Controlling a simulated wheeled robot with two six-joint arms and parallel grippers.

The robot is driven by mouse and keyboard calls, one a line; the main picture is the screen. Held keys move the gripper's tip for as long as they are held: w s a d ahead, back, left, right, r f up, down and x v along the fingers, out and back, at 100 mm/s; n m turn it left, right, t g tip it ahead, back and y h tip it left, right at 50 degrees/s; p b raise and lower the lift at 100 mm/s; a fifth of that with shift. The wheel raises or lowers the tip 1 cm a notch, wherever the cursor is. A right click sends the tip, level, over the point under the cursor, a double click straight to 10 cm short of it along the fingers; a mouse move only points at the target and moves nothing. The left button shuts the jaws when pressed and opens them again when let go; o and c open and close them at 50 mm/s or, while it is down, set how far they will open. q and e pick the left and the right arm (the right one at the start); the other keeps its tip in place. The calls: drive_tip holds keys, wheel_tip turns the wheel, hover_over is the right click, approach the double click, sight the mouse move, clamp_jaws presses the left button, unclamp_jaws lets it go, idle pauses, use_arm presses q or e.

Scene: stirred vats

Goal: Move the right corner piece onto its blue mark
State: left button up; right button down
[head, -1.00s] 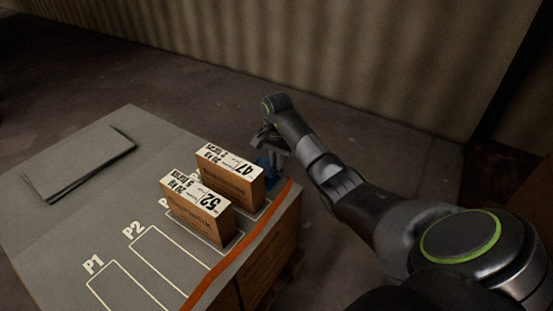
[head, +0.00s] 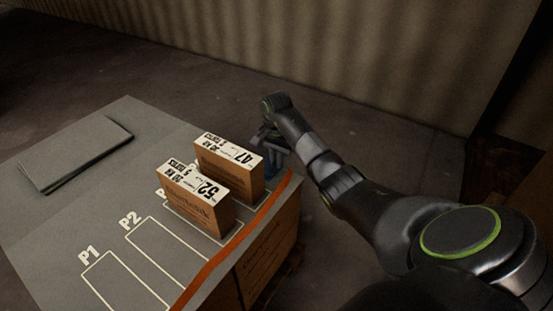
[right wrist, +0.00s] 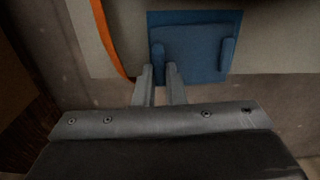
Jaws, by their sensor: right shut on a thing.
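The right corner piece is a blue plate with raised edges (right wrist: 192,48), seen in the right wrist view. It lies over the darker blue mark (right wrist: 195,16), which shows as a border around it, widest on the far side. My right gripper (right wrist: 159,70) is shut on the piece's raised left edge. In the head view, my right gripper (head: 272,142) is at the table's far right corner, behind the box marked 47. Only a bit of blue shows there, partly hidden by the gripper and box. My left gripper is out of view.
The box marked 47 (head: 228,174) and the box marked 52 (head: 194,208) stand upright on the grey table (head: 75,215). Outlined spaces P1 and P2 are bare. A folded grey sheet (head: 75,150) lies at the far left. An orange strip (head: 235,243) runs along the right edge.

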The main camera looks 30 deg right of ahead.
drive_tip(key=c, duration=1.4)
unclamp_jaws()
drive_tip(key=shift+r, duration=0.1)
